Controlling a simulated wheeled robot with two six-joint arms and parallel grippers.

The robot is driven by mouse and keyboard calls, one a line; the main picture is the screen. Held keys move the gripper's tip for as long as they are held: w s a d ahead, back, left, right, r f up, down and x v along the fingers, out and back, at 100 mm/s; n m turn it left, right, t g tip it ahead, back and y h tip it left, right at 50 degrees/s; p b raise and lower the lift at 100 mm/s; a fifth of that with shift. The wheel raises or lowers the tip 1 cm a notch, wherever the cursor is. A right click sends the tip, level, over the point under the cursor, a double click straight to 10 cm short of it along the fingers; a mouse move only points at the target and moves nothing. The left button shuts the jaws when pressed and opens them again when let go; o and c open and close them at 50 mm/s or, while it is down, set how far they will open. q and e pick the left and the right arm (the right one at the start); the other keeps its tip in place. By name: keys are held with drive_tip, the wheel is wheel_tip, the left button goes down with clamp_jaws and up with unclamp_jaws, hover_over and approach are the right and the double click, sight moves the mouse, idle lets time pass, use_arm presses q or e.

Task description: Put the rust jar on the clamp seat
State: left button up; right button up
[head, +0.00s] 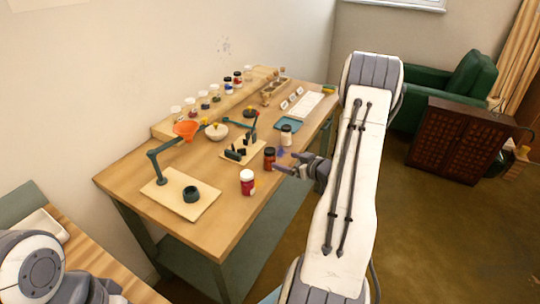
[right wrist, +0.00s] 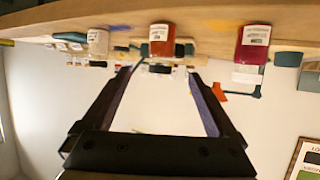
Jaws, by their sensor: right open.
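The rust jar (head: 269,158), brownish red with a dark lid and a white label, stands upright near the table's right edge. In the right wrist view, which looks upside down, the rust jar (right wrist: 161,38) is lined up between the fingers, beyond their tips. My right gripper (head: 291,164) is open and empty, just right of the rust jar. Its spread fingers (right wrist: 160,78) also show in the right wrist view. A small board with dark clamp-like parts (head: 235,154), apparently the clamp seat, lies left of the rust jar. My left gripper is out of the picture.
A crimson jar (head: 247,182) stands in front of the rust jar, and a pale jar (head: 286,135) behind it. A board (head: 172,204) with a teal ring and an orange funnel (head: 186,130) on a stand are at left. Small jars line the back shelf.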

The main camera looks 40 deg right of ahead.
sight(273, 157)
drive_tip(key=x, duration=0.4)
drive_tip(key=shift+w+a+f, duration=0.1)
drive_tip(key=shift+w+f, duration=0.1)
drive_tip(key=shift+w, duration=0.05)
drive_tip(key=p+x, duration=0.2)
drive_tip(key=x, duration=0.3)
drive_tip(key=shift+w+f, duration=0.15)
drive_tip(key=shift+w, duration=0.05)
drive_tip(key=c, duration=1.3)
clamp_jaws()
